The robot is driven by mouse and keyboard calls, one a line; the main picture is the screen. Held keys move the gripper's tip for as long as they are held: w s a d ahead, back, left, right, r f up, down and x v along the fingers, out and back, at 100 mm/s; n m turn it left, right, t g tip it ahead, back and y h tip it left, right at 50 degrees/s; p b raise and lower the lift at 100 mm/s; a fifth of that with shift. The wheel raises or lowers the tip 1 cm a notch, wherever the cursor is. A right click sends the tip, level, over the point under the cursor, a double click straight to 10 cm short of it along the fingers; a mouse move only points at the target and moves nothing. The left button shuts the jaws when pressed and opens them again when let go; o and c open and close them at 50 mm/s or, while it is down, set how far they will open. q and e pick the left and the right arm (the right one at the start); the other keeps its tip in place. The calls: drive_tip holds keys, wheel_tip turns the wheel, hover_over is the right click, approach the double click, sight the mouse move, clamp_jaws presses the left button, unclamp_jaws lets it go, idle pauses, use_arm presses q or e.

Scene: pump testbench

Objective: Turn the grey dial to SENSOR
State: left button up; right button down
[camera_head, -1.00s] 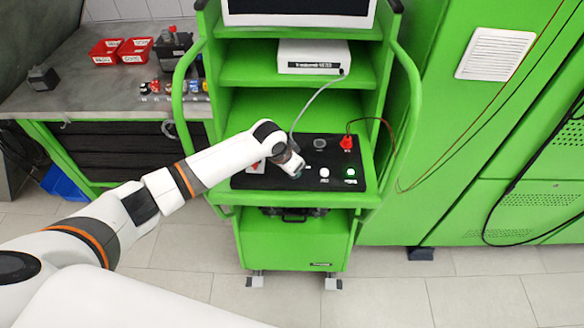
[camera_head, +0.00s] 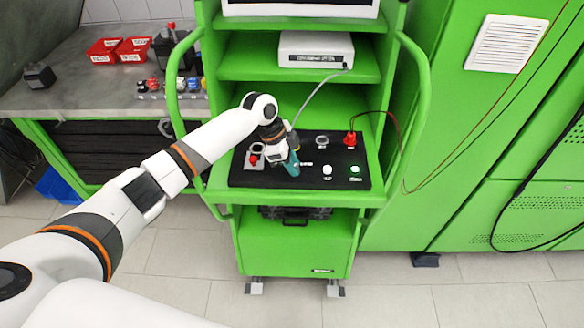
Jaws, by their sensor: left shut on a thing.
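The black control panel (camera_head: 341,153) lies on the shelf of the green cart. My left gripper (camera_head: 291,166) comes down onto the middle left of this panel. It is shut on the grey dial, which its fingers and wrist hide. A small white label shows just right of the fingertips, but its words are too small to read. The dial's pointer and setting cannot be seen. My right gripper is not in view.
A red emergency-type button (camera_head: 254,160) sits left of the gripper. A white button (camera_head: 327,170) and a lit green button (camera_head: 355,169) sit to the right. A red plug (camera_head: 350,140) with cables stands at the back right. Green side rails flank the cart.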

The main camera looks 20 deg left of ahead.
use_arm(q)
drive_tip(key=shift+w+m+g+b, duration=0.1)
drive_tip(key=shift+m+g+b, duration=0.2)
drive_tip(key=shift+m+b, duration=0.4)
drive_tip(key=o, duration=1)
drive_tip(key=shift+a+r, duration=0.1)
drive_tip(key=b+v, duration=0.1)
drive_tip(key=v, duration=0.5)
drive_tip(key=b+v, duration=0.1)
drive_tip(key=v, duration=0.4)
drive_tip(key=shift+a+r+b, duration=0.2)
drive_tip(key=shift+r+b, duration=0.15)
drive_tip(key=shift+b, duration=0.05)
